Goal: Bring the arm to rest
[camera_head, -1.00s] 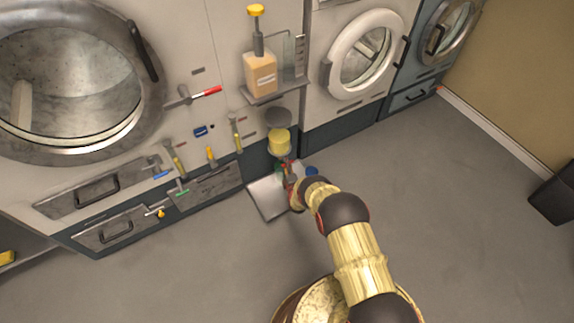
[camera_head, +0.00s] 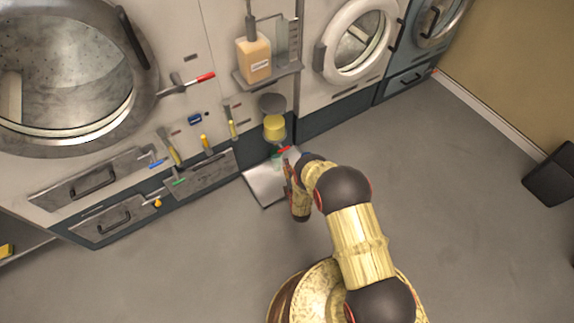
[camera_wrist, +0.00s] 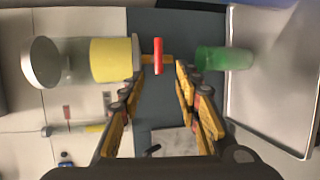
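My gripper (camera_head: 289,175) is low in front of the machines, above the near side of a pale tray, partly seen behind my wrist in the head view. In the wrist view my gripper (camera_wrist: 158,80) has its two yellow-padded fingers apart, with a clear gap between them. Nothing is held in the gap. A red bar (camera_wrist: 158,56) with an orange crosspiece shows beyond the fingertips. My arm is bent, with the forearm over the floor.
A yellow cylinder (camera_wrist: 112,60) and a green cylinder (camera_wrist: 222,58) flank the gripper's view. The pale tray (camera_head: 263,188) lies beside the machines. A soap bottle (camera_head: 254,62) stands on a shelf. Open floor lies right; a dark bin (camera_head: 552,175) stands far right.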

